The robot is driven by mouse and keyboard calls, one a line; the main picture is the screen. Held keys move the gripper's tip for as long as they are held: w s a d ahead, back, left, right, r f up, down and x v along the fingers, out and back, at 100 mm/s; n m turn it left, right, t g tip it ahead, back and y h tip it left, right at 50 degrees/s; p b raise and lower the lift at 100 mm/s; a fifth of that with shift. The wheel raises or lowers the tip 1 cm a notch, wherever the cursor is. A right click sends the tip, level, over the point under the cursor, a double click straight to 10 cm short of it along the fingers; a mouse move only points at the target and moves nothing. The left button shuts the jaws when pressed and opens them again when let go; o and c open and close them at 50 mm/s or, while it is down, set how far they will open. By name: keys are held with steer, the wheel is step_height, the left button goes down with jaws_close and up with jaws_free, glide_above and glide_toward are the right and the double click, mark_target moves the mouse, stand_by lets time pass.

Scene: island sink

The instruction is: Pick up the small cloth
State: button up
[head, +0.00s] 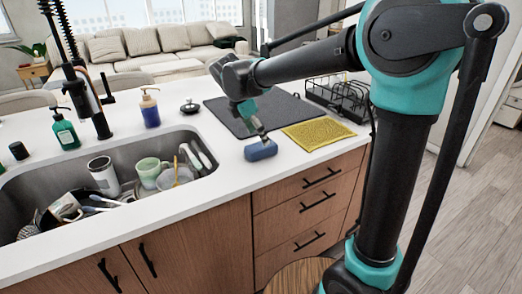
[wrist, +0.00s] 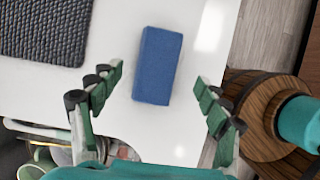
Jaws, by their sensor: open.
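A yellow textured cloth (head: 318,133) lies flat on the white counter near its front right edge, beside the dark mat. It does not show in the wrist view. A blue block, sponge-like (head: 261,150), lies on the counter to the left of the cloth. In the wrist view the blue block (wrist: 157,66) appears between and slightly beyond my fingertips. My gripper (head: 262,134) is open and empty, pointing down just above the blue block. Its two spread green fingers also show in the wrist view (wrist: 158,80), with a gap on each side of the block.
The dark mat (head: 258,114) lies behind the block, with a black wire rack (head: 340,95) behind the cloth. The sink (head: 40,165) at left holds cups and dishes. Soap bottles (head: 149,108) stand behind it. A round wooden stool-like top (head: 292,277) is below the counter edge.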

mark_target(261, 144)
steer(key=shift+a+x, duration=0.15)
steer(key=shift+x, duration=1.3)
steer(key=shift+a+x, duration=0.2)
steer(key=shift+x, duration=1.25)
steer(key=shift+c, duration=0.4)
steer(key=c, duration=1.1)
steer(key=shift+c, duration=0.3)
step_height(261, 144, up, 20)
